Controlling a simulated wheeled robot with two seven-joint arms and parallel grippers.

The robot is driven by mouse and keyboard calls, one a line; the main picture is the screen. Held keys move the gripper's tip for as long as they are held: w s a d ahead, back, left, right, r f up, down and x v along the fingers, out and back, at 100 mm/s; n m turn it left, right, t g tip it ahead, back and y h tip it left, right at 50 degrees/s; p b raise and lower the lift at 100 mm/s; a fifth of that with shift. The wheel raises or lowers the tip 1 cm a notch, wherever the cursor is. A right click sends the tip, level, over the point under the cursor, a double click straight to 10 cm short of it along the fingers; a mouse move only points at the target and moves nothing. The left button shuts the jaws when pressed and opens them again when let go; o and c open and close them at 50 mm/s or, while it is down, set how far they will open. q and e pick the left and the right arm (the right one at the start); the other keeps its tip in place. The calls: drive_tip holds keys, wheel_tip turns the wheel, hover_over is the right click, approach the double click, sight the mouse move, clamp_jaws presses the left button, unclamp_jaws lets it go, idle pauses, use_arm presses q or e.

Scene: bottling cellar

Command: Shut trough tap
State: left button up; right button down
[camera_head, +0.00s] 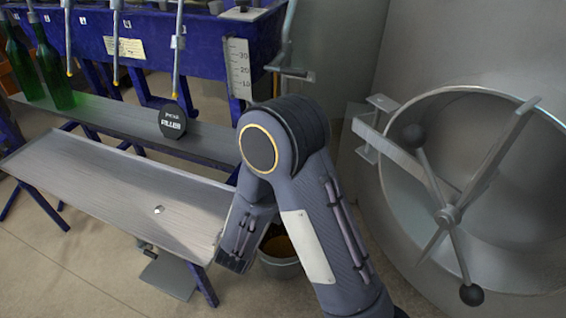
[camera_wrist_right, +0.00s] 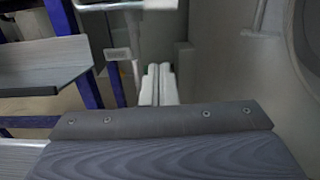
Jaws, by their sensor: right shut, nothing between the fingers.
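A grey metal fitting (camera_head: 290,72) with a flat bar and a curved upright stem is at the right end of the blue trough (camera_head: 190,48); it looks like the tap, but I cannot tell whether it is open or shut. My right arm rises in front of it in the head view and hides my right gripper there. In the right wrist view my right gripper (camera_wrist_right: 158,68) is shut and empty, its pale fingers together. A pale metal bar (camera_wrist_right: 125,5) shows just beyond and above the fingertips, apparently apart from them. My left gripper is out of view.
A sloping metal table (camera_head: 110,190) is in front. A bucket (camera_head: 280,266) stands behind my arm. A large steel tank hatch with a spoked handle (camera_head: 448,215) is at right.

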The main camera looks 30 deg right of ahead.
drive_tip(key=w+d+r+g+y+b, duration=0.1)
drive_tip(key=w+d+r+b, duration=0.3)
drive_tip(key=w+d, duration=0.2)
drive_tip(key=shift+d+r+m+y, duration=0.15)
drive_tip(key=shift+d+m+y, duration=0.25)
drive_tip(key=shift+d, duration=0.2)
idle(0.5)
drive_tip(key=shift+w, duration=0.1)
drive_tip(key=shift+r+n+p, duration=0.4)
drive_tip(key=shift+r+p, duration=0.3)
drive_tip(key=shift+p, duration=0.05)
